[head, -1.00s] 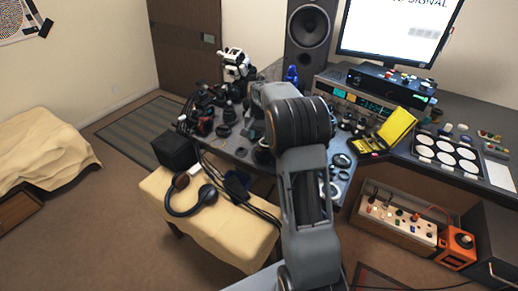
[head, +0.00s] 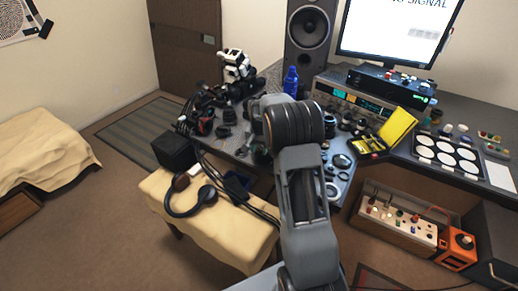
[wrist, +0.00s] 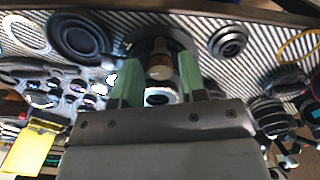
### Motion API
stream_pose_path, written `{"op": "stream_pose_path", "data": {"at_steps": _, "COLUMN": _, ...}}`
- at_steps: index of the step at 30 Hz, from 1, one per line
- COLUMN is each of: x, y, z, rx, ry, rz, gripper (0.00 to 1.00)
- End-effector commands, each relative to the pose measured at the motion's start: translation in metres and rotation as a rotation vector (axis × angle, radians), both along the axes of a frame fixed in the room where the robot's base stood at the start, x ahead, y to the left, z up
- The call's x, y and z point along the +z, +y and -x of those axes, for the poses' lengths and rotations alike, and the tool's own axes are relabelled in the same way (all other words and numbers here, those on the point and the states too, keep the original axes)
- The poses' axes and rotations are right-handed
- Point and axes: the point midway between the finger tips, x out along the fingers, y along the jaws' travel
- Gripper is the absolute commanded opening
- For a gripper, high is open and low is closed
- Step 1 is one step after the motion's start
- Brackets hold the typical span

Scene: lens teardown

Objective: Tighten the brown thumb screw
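In the wrist view, the two green fingers of my gripper (wrist: 160,80) stand apart. A small brown knob, which looks like the brown thumb screw (wrist: 160,72), shows in the gap between them. There is visible space on both sides of it, so the fingers do not appear closed on it. The screw sits at a dark round lens part (wrist: 147,45) just beyond the fingertips. A bright metallic ring (wrist: 160,96) shows below the screw, partly hidden by my gripper. In the head view my own arm hides the gripper and the screw.
A dark lens ring (wrist: 80,37) lies to the left on the striped mat and a small round lens part (wrist: 228,41) to the right. In the head view, a yellow case (head: 398,128) stands open to the right, and a blue bottle (head: 291,82) stands behind my arm.

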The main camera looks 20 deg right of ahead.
Motion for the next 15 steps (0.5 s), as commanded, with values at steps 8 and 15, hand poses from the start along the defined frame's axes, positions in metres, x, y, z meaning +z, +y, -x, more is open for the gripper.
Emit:
{"op": "stream_pose_path", "data": {"at_steps": 8, "x": 0.0002, "y": -0.0001, "z": 0.0001, "rx": 0.0, "ry": 0.0, "rz": 0.0, "gripper": 0.12}}
{"op": "stream_pose_path", "data": {"at_steps": 15, "x": 0.0005, "y": -0.0004, "z": 0.0002, "rx": -0.03, "ry": 0.001, "rz": 0.0, "gripper": 0.0}}
